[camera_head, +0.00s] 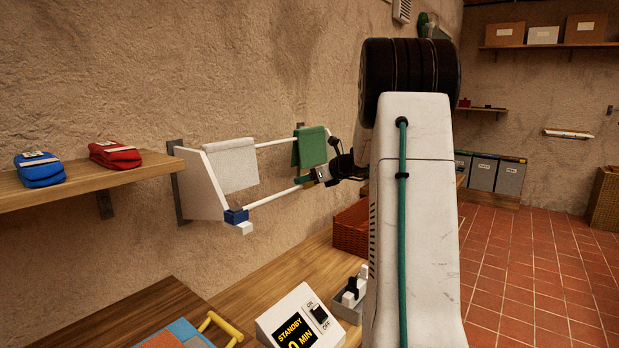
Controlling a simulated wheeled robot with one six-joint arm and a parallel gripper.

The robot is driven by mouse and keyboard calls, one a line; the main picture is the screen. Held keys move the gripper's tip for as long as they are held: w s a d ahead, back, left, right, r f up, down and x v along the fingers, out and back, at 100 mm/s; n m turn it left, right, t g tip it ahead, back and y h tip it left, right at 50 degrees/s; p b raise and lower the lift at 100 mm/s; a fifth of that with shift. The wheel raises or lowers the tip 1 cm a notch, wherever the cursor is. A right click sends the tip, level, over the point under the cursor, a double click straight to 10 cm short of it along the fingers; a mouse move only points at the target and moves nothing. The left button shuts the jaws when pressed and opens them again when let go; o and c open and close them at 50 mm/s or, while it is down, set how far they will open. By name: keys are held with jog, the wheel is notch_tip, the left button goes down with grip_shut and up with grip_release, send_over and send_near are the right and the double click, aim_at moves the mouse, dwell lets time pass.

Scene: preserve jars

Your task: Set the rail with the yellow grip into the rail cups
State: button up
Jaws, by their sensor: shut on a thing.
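A white rail (275,196) slants from a blue cup (236,215) on the front corner of a white wall bracket (203,185) up to my gripper (321,173). My gripper is shut on the rail near its right end, where a small bit of yellow shows beside the jaws. Most of the grip is hidden by the jaws. The rail's left end is at the blue cup; I cannot tell whether it sits in it. The cup at the right end is hidden behind my gripper and arm.
A white cloth (232,166) and a green cloth (309,147) hang on the rear rail (272,143). A shelf (70,186) holds blue and red pouches. Below are a timer box (296,318), a grey holder (350,297), a wicker basket (352,232) and a yellow handle (222,327).

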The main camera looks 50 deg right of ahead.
jog(key=shift+f, duration=0.15)
jog(key=o, duration=0.9)
jog(key=shift+s, duration=0.1)
jog(key=v, duration=0.7)
jog(key=shift+s, duration=0.35)
